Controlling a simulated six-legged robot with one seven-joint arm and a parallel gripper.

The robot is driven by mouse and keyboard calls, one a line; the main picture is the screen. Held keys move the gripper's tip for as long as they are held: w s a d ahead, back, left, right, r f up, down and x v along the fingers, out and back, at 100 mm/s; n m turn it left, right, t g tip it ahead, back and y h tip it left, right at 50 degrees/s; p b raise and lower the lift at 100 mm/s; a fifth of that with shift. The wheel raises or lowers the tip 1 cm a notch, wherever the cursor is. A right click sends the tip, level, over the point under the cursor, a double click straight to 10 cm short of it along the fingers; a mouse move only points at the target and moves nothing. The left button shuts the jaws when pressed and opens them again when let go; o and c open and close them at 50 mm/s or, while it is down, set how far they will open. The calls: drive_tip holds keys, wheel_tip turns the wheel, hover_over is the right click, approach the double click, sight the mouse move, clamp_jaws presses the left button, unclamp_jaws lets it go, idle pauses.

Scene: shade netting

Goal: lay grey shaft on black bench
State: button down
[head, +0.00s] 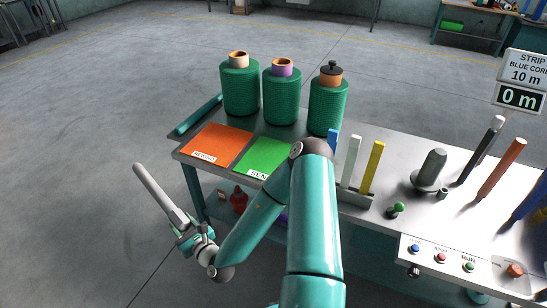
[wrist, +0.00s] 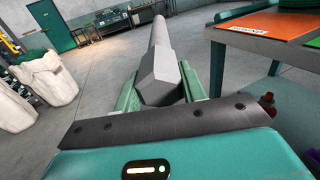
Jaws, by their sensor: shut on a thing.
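My gripper (head: 187,226) is shut on a grey shaft (head: 158,192), held out over open floor to the left of the near workbench. The shaft points up and to the left in the head view. In the wrist view the shaft (wrist: 158,75) sits between the green fingers of my gripper (wrist: 160,92) and points away, with its faceted near end facing me. A dark bench (wrist: 133,18) stands far off by the back wall. I cannot tell whether it is the black bench of the task.
The near workbench (head: 385,222) has a grey top with orange (head: 217,145) and green (head: 262,157) mats, green netting rolls (head: 283,97), upright coloured strips and buttons. White sacks (wrist: 48,78) stand at left in the wrist view. Another bench (head: 485,38) is at the far right. The floor between is clear.

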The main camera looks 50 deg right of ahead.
drive_tip(key=s+d+r+m+h, duration=0.15)
drive_tip(key=s+d, duration=0.25)
drive_tip(key=d, duration=0.5)
drive_tip(key=s+d+r+h, duration=0.1)
drive_tip(key=s+d+r, duration=0.1)
drive_tip(key=s+d, duration=0.45)
drive_tip(key=s+d+r+m+g+h, duration=0.25)
drive_tip(key=s+d+r+h, duration=0.35)
drive_tip(key=s+d, duration=0.7)
drive_tip(key=shift+m+t+y, duration=0.25)
drive_tip(key=shift+m+y, duration=0.15)
drive_tip(key=shift+y, duration=0.35)
drive_tip(key=w+d+f, duration=0.2)
drive_tip(key=w+d, duration=0.1)
drive_tip(key=w, duration=0.1)
drive_tip(key=w+d+f, duration=0.2)
drive_tip(key=w+f, duration=0.1)
drive_tip(key=w, duration=0.1)
drive_tip(key=w+d+f, duration=0.3)
drive_tip(key=w, duration=0.1)
drive_tip(key=shift+w+d+f, duration=0.15)
drive_tip(key=shift+d, duration=0.2)
drive_tip(key=shift+w+d+f, duration=0.1)
drive_tip(key=shift+w+f, duration=0.05)
drive_tip(key=shift+f, duration=0.8)
drive_tip(key=shift+w+d+f, duration=0.1)
drive_tip(key=shift+f, duration=0.8)
